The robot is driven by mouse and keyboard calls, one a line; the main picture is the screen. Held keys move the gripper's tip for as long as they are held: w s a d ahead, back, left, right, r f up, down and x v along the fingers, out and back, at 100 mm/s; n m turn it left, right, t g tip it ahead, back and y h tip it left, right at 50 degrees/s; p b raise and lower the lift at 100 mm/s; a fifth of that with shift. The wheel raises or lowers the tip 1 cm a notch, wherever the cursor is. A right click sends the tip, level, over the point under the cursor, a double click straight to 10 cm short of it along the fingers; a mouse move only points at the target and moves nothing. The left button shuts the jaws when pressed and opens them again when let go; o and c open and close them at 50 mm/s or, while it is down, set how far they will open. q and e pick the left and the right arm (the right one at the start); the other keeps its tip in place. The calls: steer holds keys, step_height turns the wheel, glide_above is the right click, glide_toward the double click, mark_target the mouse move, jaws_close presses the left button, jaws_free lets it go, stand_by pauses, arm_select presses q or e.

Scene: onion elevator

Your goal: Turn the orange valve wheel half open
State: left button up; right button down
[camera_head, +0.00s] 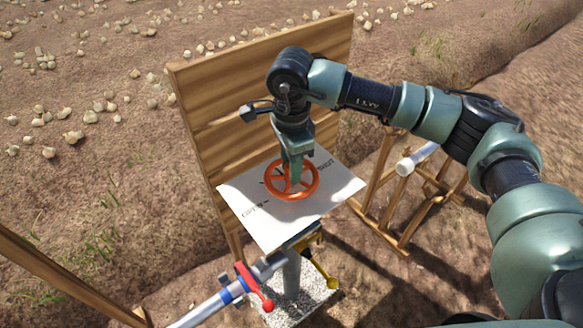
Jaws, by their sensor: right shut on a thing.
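The orange valve wheel (312,192) lies over a tilted white sheet with printed words, in front of a wooden board. My right gripper (295,180) comes down onto the wheel from above and is shut on it. The gripper and wrist hide part of the wheel's middle and far side. The white sheet (280,225) carries dark lettering, partly too small to read. My left gripper is not in view.
The wooden board (215,110) stands close behind the wheel. Below are a grey pipe with a red lever (252,285) and a yellow lever (325,272). A wooden stand (400,235) holds a white pipe (415,160) at right. Onions lie on the soil behind.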

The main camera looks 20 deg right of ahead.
steer(key=shift+r, duration=0.15)
steer(key=c, duration=1.1)
jaws_free()
step_height(320, 180, up, 8)
steer(key=shift+f+b, duration=0.15)
steer(key=shift+b, duration=0.45)
